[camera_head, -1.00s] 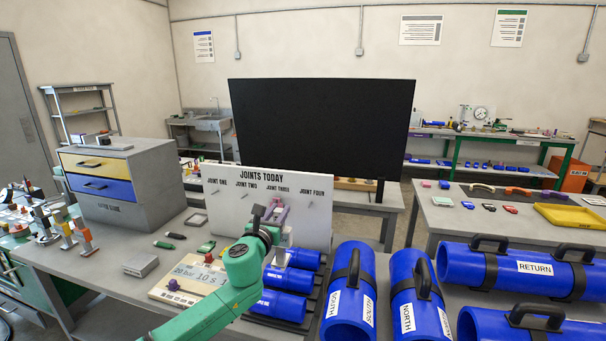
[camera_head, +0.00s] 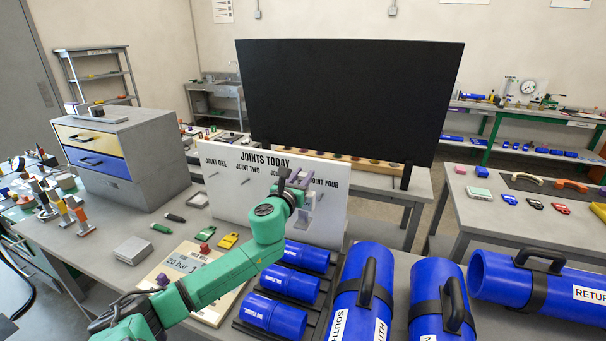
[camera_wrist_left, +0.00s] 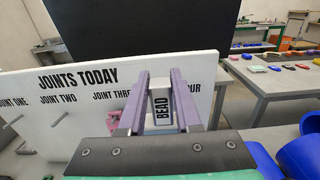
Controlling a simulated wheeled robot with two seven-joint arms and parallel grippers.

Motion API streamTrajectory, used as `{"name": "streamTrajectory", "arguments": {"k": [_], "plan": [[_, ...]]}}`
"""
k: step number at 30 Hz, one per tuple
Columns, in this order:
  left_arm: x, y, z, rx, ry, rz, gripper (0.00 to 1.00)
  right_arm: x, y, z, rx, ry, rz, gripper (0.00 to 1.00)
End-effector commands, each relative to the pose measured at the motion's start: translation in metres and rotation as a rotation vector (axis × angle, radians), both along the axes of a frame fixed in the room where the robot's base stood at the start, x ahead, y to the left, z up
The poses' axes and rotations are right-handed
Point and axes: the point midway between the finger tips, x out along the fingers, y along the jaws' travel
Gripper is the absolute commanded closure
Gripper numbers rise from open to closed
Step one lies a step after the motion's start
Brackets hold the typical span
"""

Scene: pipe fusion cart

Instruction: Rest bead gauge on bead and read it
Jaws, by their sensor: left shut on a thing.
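My left gripper (camera_head: 300,182) is in front of the white JOINTS TODAY board. In the left wrist view its two purple fingers (camera_wrist_left: 160,100) are shut on a grey block lettered BEAD, the bead gauge (camera_wrist_left: 161,86). The gauge is held upright, above the bench and apart from the pipes below. Short blue pipes (camera_head: 296,284) lie in a dark rack under and in front of the gripper. Any bead on them is too small to make out. My right gripper is not in view.
The JOINTS TODAY board (camera_head: 235,205) stands behind the gripper, with a large black screen (camera_head: 345,100) beyond. Large blue pipes with black handles (camera_head: 360,300) fill the front right. A grey drawer cabinet (camera_head: 140,165) stands left. A timer panel (camera_head: 165,272) lies on the bench.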

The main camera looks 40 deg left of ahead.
Motion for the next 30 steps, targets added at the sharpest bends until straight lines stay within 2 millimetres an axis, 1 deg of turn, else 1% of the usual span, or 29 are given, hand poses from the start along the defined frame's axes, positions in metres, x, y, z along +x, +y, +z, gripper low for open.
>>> {"name": "streamTrajectory", "arguments": {"k": [1, 6, 8, 11, 15, 18, 22, 30], "plan": [[0.000, 0.000, -0.012, 0.000, 0.000, 0.000, 1.00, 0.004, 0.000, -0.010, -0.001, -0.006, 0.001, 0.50], [0.000, 0.000, -0.034, 0.000, 0.000, 0.001, 1.00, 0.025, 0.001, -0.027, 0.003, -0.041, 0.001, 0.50], [0.000, 0.000, -0.041, 0.000, 0.000, 0.001, 1.00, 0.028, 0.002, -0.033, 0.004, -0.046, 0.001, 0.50], [0.000, 0.000, -0.054, 0.000, 0.000, 0.001, 1.00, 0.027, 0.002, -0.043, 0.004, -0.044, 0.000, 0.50], [0.000, 0.000, -0.070, 0.000, -0.001, 0.000, 1.00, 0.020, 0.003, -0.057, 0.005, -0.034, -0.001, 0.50], [0.000, 0.000, -0.079, 0.000, -0.001, 0.000, 1.00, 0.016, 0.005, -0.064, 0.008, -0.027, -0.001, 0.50], [0.000, 0.000, -0.084, 0.000, -0.001, 0.000, 1.00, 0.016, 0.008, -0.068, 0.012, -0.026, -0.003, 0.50], [0.000, 0.000, -0.083, 0.000, -0.001, 0.000, 1.00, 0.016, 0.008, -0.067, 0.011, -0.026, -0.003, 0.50]]}}
